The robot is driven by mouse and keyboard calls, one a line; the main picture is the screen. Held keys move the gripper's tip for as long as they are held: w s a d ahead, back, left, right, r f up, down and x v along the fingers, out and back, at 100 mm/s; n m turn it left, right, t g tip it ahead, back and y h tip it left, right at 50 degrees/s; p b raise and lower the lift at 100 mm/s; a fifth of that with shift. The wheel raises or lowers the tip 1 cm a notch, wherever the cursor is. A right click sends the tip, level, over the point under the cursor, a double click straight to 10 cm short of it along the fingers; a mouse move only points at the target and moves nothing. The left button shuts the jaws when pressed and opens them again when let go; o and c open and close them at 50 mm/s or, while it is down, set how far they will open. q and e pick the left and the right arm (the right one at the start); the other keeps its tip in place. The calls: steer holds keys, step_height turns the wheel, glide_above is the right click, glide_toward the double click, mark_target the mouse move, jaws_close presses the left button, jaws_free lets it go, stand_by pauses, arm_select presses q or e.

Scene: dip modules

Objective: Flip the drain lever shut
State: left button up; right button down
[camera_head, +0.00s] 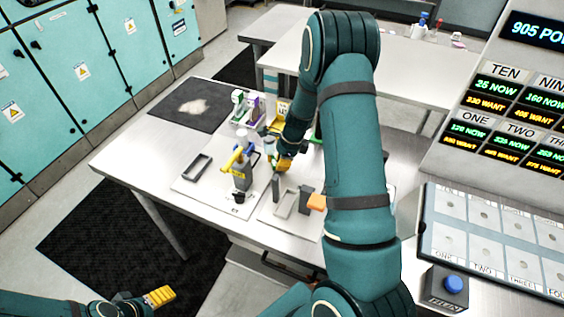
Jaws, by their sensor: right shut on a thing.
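A yellow lever (232,158) sticks out of a dark grey fixture with a yellow label (238,170) on the left pale plate of the table. A second fixture has an orange handle (317,202), partly hidden by my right arm. I cannot tell for sure which one is the drain lever. My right gripper (284,163) is low over the table, to the right of the yellow lever. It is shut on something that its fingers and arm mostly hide. My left gripper (160,296) is at the bottom left, away from the table, with its yellow fingertips close together.
Rectangular dark frames (197,169) lie on the plates. Small coloured bottles (240,100) and a yellow box (282,112) stand behind the levers. A dark mat (170,106) covers the far left. A compartment panel (480,235) and blue button (454,284) are at right.

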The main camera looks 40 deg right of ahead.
mark_target(292, 169)
steer(key=shift+s+d, duration=0.15)
steer(key=shift+d, duration=0.1)
steer(key=shift+s+d+f+b, duration=0.2)
steer(key=shift+s+d, duration=0.2)
steer(key=shift+d, duration=0.15)
steer(key=shift+s+d+f+b, duration=0.15)
steer(key=shift+s+d, duration=0.2)
steer(key=shift+d, duration=0.2)
steer(key=shift+s+d+r, duration=0.3)
steer(key=shift+d+r, duration=0.25)
steer(key=shift+r, duration=0.25)
arm_select(q)
steer(key=shift+s+d+r+p, duration=0.3)
steer(key=shift+d+p, duration=0.15)
steer(key=shift+p, duration=0.2)
arm_select(e)
steer(key=v, duration=0.8)
steer(key=shift+r, duration=0.25)
